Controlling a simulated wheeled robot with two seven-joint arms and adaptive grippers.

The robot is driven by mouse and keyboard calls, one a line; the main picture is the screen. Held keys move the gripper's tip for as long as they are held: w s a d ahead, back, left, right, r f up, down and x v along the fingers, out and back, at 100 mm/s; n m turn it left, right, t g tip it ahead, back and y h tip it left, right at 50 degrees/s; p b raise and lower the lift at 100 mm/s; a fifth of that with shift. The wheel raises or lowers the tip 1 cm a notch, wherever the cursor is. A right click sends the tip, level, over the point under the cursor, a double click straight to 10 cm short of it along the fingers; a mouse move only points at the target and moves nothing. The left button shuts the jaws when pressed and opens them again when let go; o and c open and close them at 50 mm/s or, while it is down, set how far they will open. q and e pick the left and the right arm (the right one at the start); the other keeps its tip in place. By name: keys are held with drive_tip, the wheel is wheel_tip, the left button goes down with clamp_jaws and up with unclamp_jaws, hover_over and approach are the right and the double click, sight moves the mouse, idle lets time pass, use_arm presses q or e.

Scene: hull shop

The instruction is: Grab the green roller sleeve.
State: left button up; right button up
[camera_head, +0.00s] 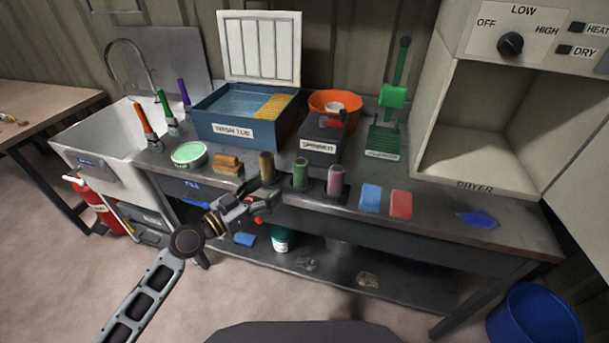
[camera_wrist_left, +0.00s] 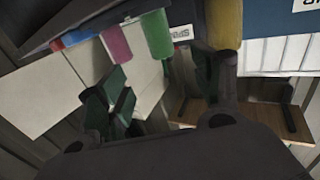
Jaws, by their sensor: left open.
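The green roller sleeve (camera_head: 301,173) stands upright on the metal bench, between the olive-yellow sleeve (camera_head: 266,167) and the pink sleeve (camera_head: 335,180). In the left wrist view the green sleeve (camera_wrist_left: 157,35) shows at the top, with the pink one (camera_wrist_left: 115,43) to its left and the yellow one (camera_wrist_left: 223,24) to its right. My left gripper (camera_head: 252,207) is open and empty, in front of the bench's front edge, left of and nearer than the green sleeve. Its fingers (camera_wrist_left: 172,92) are spread apart in the wrist view. My right gripper is not in view.
Behind the sleeves stand a blue wash tub (camera_head: 238,115), a dark spinner box (camera_head: 318,147) and an orange bowl (camera_head: 336,101). A tan sponge (camera_head: 228,163) and green-lidded tin (camera_head: 189,155) lie left. Blue (camera_head: 371,197) and red (camera_head: 401,204) blocks lie right.

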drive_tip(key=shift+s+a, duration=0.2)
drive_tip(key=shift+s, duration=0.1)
